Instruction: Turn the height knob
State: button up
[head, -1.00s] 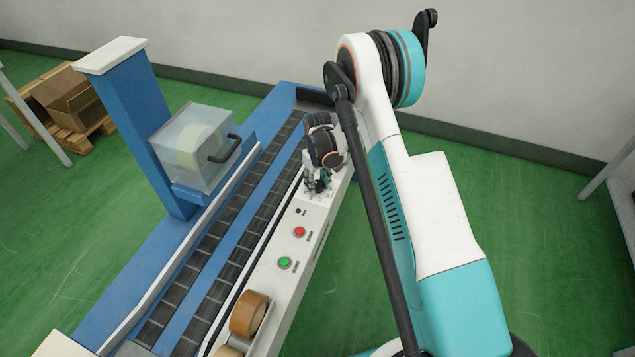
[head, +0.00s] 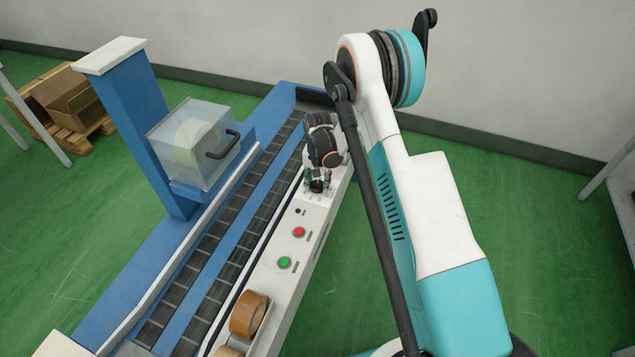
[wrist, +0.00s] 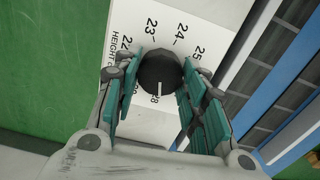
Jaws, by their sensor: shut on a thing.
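The height knob (wrist: 160,70) is a round dark knob with a white pointer line, on a white dial plate (wrist: 207,15) marked "HEIGHT" with numbers such as 22, 23, 24, 25 and 28. In the wrist view its pointer line points down the picture, towards 28. My gripper (wrist: 158,82) is shut on the knob, with one teal-padded finger on each side. In the head view my gripper (head: 317,183) is on the white panel of the machine, beyond the buttons, and mostly covers the knob.
A red button (head: 299,232) and a green button (head: 285,262) sit on the panel, nearer than the gripper. Tape rolls (head: 249,314) are at its near end. A roller conveyor (head: 225,252) runs alongside. A clear box with a handle (head: 192,150) stands left.

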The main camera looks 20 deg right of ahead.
aim_at(317, 184)
jog(key=shift+m, duration=0.6)
jog(key=o, duration=1.1)
jog(key=shift+c, duration=0.2)
jog(key=shift+r, duration=0.1)
notch_tip(317, 184, up, 12)
